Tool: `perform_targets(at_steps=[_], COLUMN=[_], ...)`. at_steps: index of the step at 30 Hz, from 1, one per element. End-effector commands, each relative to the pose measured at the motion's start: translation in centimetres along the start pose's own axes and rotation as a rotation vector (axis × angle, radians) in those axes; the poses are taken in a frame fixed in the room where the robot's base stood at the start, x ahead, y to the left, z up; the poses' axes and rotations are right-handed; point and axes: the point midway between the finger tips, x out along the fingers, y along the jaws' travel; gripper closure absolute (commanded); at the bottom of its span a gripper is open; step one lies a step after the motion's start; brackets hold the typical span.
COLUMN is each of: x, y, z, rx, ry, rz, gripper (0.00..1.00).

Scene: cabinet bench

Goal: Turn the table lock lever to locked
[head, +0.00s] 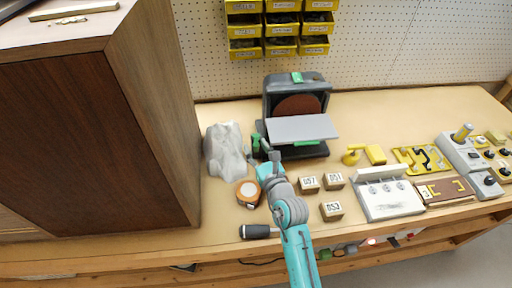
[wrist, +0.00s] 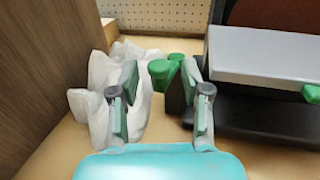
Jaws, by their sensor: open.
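The sander (head: 297,95) stands on the bench with a reddish-brown disc and a tilted grey table (head: 302,128); the table also shows in the wrist view (wrist: 265,55). A green lever (wrist: 165,70), which looks like the table lock lever, is at the table's left side; in the head view it is a small green part (head: 256,141). My gripper (head: 266,161) is just in front of it. In the wrist view my open gripper (wrist: 160,88) has the lever's green end between its fingers, nearer the right one. I cannot tell whether they touch.
A crumpled grey-white cloth (head: 226,150) lies left of the gripper, close to the wooden cabinet (head: 100,130). A tape roll (head: 249,193), a dark-handled tool (head: 258,231) and several numbered blocks (head: 332,210) lie near my arm. Another green part (head: 307,143) is under the table's front.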

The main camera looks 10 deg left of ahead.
Motion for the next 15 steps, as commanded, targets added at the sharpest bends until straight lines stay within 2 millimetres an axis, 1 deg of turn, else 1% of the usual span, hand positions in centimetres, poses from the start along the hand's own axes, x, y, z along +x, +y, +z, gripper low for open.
perform_targets(at_steps=[4, 12, 14, 15], x=[0.61, 0.68, 0.67, 0.67], y=[0.02, 0.01, 0.02, 0.02], z=[-0.03, -0.02, -0.02, -0.02], rx=[0.000, 0.000, 0.000, 0.000], ry=[0.001, 0.000, 0.000, 0.000], rz=[0.000, 0.000, 0.000, 0.000], gripper=[0.53, 0.53, 0.68, 0.78])
